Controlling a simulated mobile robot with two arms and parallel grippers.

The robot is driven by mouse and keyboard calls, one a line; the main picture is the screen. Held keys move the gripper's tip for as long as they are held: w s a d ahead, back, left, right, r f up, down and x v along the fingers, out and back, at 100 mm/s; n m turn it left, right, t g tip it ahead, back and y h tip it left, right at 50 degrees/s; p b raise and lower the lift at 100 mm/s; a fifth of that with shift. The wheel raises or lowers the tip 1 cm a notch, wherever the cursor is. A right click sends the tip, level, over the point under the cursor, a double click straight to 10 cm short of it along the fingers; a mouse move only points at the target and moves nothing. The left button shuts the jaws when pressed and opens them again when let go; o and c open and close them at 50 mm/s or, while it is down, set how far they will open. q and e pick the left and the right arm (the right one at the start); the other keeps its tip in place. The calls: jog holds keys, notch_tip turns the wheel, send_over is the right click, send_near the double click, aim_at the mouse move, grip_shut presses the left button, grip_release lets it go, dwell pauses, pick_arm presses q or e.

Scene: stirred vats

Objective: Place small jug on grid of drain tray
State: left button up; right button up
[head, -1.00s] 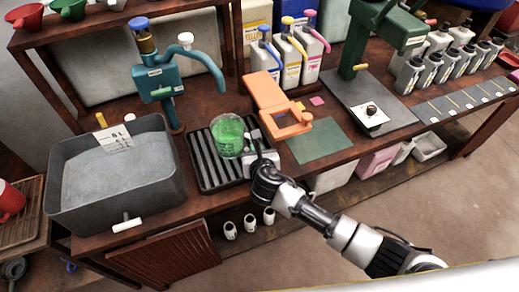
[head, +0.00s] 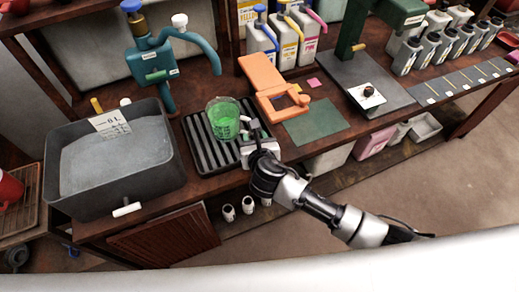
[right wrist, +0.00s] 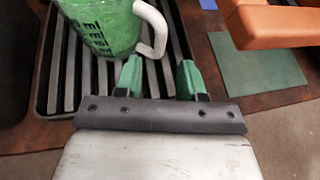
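The small jug (head: 223,122) is clear with dark markings, green contents and a pale handle. It stands upright on the slatted grid of the drain tray (head: 206,166), towards the back right of it. The jug also shows in the right wrist view (right wrist: 100,28), cut off at the top, with its handle (right wrist: 158,30) just ahead of the fingers. My right gripper (right wrist: 159,80) has its green fingers apart with only tray slats and rim between them. In the head view the right gripper (head: 254,135) is beside the jug's handle side. My left gripper is not in view.
A grey basin (head: 115,165) stands left of the tray. A teal pump (head: 155,65) is behind it. An orange stand (head: 268,88) and a green mat (head: 315,122) lie to the right. The bench's front edge is close to the tray.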

jog(key=v, duration=0.8)
jog(key=shift+p, duration=0.3)
jog(key=shift+s, duration=0.1)
jog(key=s+d+f+m+g, duration=0.2)
jog(key=d+f+m, duration=0.1)
jog(key=f+m, duration=0.5)
jog(key=s+d+f+m+g, duration=0.2)
jog(key=d+f+m, duration=0.1)
jog(key=f+m, duration=0.5)
jog(key=s+d+f+m+g, duration=0.1)
jog(key=s+d+f+m, duration=0.15)
jog(key=f+m, duration=0.5)
jog(key=s+d+f+m+g, duration=0.2)
jog(key=s+f, duration=0.4)
jog(key=s, duration=0.4)
jog(key=s+d+f+m+g+h, duration=0.1)
jog(key=s+d+f+m+g, duration=0.2)
jog(key=s, duration=0.7)
jog(key=s+d+f+m+g, duration=0.2)
jog(key=s+d+f+m, duration=0.3)
jog(key=s+f, duration=0.5)
jog(key=shift+s+d+f+m, duration=0.3)
jog(key=shift+d+f+m, duration=0.1)
jog(key=shift+f+m, duration=0.2)
